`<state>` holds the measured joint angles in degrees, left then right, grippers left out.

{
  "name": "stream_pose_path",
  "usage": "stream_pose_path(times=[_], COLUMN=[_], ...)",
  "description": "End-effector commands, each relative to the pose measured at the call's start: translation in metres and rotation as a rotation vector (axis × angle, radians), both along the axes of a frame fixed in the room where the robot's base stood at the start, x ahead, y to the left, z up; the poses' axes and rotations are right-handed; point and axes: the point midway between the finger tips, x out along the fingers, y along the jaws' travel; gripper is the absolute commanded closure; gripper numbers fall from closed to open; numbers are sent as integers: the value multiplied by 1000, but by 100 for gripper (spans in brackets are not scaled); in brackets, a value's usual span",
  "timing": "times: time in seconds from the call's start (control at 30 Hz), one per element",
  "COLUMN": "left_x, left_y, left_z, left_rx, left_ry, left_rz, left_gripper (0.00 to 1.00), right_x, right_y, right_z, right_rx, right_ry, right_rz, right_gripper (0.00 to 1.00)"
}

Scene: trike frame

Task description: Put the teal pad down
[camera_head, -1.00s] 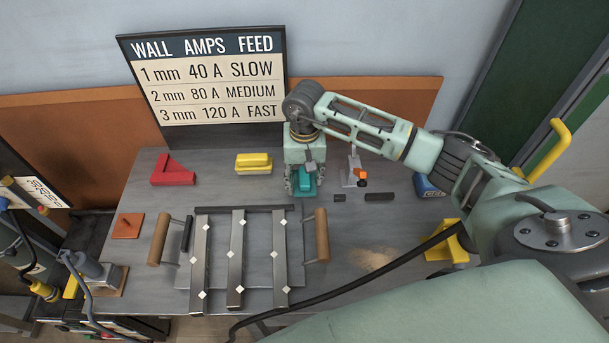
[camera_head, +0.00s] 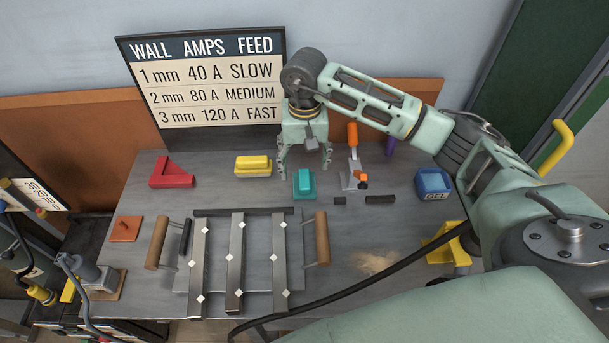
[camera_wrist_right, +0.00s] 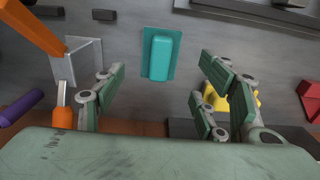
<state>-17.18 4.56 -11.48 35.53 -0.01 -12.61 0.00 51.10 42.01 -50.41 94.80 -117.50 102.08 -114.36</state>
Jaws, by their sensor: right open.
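The teal pad (camera_head: 304,184) lies flat on the grey table, between the yellow pad and the orange-handled clamp. My right gripper (camera_head: 305,172) is open and empty above the pad, with its fingers spread to either side. In the right wrist view the teal pad (camera_wrist_right: 160,55) lies on the table beyond the open fingertips, apart from both fingers. My left gripper is not in view.
A yellow pad (camera_head: 253,165) and a red angle block (camera_head: 172,171) lie to the left. The orange-handled clamp (camera_head: 353,165) and a blue GEL tub (camera_head: 432,183) stand to the right. A rack of metal bars (camera_head: 236,262) lies in front.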

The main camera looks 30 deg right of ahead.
Motion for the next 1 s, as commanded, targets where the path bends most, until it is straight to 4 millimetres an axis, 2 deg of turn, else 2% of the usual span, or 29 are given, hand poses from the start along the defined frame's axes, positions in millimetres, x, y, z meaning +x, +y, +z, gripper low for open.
stream_pose_path(times=[0.1, 0.2, 0.33, 1.0], left_x=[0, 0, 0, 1], left_y=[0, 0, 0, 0], left_z=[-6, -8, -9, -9], left_rx=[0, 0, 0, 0], left_ry=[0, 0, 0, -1], left_rz=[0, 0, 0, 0], left_gripper=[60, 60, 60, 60], right_x=[1, 1, 0, 0], right_y=[0, 0, 0, 0], right_z=[23, 38, 50, 53], right_rx=[0, -1, 0, 0], right_ry=[-5, -4, -1, 1], right_rz=[0, 1, 0, 1], right_gripper=[35, 35, 35, 35])
